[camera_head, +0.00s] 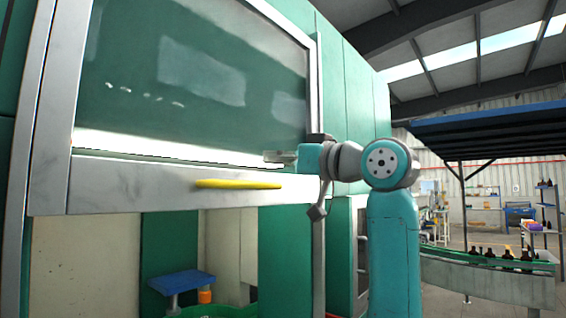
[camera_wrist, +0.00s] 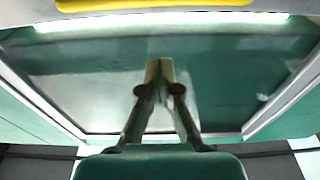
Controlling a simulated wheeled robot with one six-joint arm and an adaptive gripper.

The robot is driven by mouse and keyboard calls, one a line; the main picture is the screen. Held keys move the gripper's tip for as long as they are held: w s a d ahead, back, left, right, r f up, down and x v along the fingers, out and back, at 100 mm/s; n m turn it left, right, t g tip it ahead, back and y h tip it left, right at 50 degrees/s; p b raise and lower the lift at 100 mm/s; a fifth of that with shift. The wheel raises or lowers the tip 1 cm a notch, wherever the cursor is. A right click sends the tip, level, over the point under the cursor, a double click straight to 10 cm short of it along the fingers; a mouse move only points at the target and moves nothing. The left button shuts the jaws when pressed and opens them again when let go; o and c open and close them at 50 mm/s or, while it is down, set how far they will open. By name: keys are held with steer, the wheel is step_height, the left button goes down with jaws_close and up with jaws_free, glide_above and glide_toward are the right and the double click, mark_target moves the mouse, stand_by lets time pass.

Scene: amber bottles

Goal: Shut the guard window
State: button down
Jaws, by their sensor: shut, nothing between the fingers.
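The guard window (camera_head: 190,75) is a large tinted pane in a grey metal frame on the green machine. It is raised, with an open gap below its lower rail. A yellow handle (camera_head: 238,184) runs along that rail. My gripper (camera_head: 268,156) is shut and empty, in front of the window's lower right part, slightly above and right of the handle. In the wrist view my closed fingertips (camera_wrist: 160,66) point at the guard window pane (camera_wrist: 90,62), and the yellow handle (camera_wrist: 150,5) lies beyond them at the top edge. I cannot tell whether the fingers touch the pane.
Through the gap show a small blue-topped stand (camera_head: 182,281), an orange piece (camera_head: 205,296) and a green rounded part at the bottom. At right, a conveyor (camera_head: 485,280) carries several dark bottles, with shelves behind. The space before the handle looks clear.

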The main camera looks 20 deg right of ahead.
steer(key=w+a+f, duration=0.3)
steer(key=w, duration=0.1)
stand_by(0.5)
steer(key=shift+w+d+f, duration=0.1)
steer(key=shift+f, duration=0.1)
step_height(320, 180, down, 51)
steer(key=shift+f, duration=0.2)
